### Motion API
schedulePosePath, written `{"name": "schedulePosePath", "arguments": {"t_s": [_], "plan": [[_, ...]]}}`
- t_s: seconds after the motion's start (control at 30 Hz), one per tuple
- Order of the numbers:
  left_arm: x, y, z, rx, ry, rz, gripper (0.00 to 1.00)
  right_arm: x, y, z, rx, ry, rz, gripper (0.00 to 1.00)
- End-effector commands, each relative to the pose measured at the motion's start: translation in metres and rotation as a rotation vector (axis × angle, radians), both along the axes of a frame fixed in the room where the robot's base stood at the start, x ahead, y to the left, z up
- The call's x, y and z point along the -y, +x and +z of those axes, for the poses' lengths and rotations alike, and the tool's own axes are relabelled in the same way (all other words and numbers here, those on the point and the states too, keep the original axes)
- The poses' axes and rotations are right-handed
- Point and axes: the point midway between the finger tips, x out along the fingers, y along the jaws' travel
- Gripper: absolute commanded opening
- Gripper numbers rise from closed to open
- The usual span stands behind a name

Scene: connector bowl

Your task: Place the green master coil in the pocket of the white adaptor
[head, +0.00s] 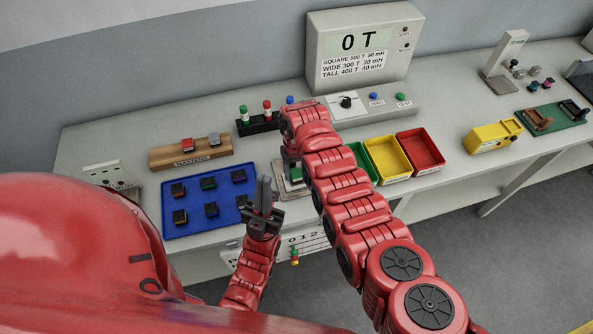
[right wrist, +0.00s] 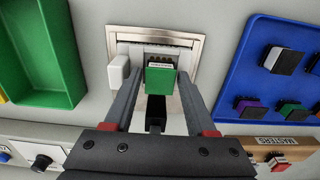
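The green master coil (right wrist: 160,79) is a small block with a bright green face and a white label edge. In the right wrist view it is between the fingertips of my right gripper (right wrist: 161,72), over a metal-framed station. The fingers stand close along both its sides; whether they press on it is unclear. The white adaptor seems to be the pale piece (right wrist: 148,53) behind the coil; its pocket is mostly hidden. In the head view my right arm covers most of this spot. My left gripper (head: 265,186) is empty, fingers up, right of the blue tray.
A blue tray (head: 222,221) with several dark coils lies to the left. The wooden masters rack (head: 215,152) holds a red and a grey coil. Green, yellow (head: 388,158) and red (head: 421,151) bins stand right of my right arm. A meter (head: 362,50) reads 0 T.

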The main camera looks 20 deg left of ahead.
Motion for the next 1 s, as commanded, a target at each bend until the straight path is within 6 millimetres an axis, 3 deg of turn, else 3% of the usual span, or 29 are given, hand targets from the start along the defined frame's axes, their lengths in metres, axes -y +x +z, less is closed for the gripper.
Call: {"name": "schedulePosePath", "arguments": {"t_s": [0.23, 0.47, 0.63, 0.83, 0.87, 0.9, 1.0], "plan": [[0.0, 0.0, 0.006, 0.0, 0.0, 0.0, 0.0, 0.0, 0.0, 0.006, 0.0, 0.0, 0.0, 0.56], [0.0, 0.0, -0.002, 0.0, 0.0, 0.0, 0.0, -0.001, 0.001, 0.019, 0.003, 0.002, 0.002, 0.56], [0.0, 0.0, -0.014, 0.0, 0.0, 0.0, 0.0, -0.001, 0.001, 0.044, 0.004, 0.004, 0.0, 0.56], [0.0, 0.0, -0.029, 0.0, 0.0, 0.0, 0.0, -0.001, 0.002, 0.089, 0.007, 0.005, 0.0, 0.56], [0.0, 0.0, -0.029, 0.0, 0.0, 0.0, 0.0, -0.001, 0.001, 0.096, 0.006, 0.004, 0.0, 0.56], [0.0, 0.0, -0.012, -0.001, 0.0, 0.0, 0.0, 0.001, 0.001, 0.111, 0.0, 0.001, -0.002, 0.56], [0.0, 0.0, -0.004, 0.0, 0.0, 0.0, 0.0, 0.0, 0.0, 0.12, -0.001, 0.001, 0.0, 0.56]]}}
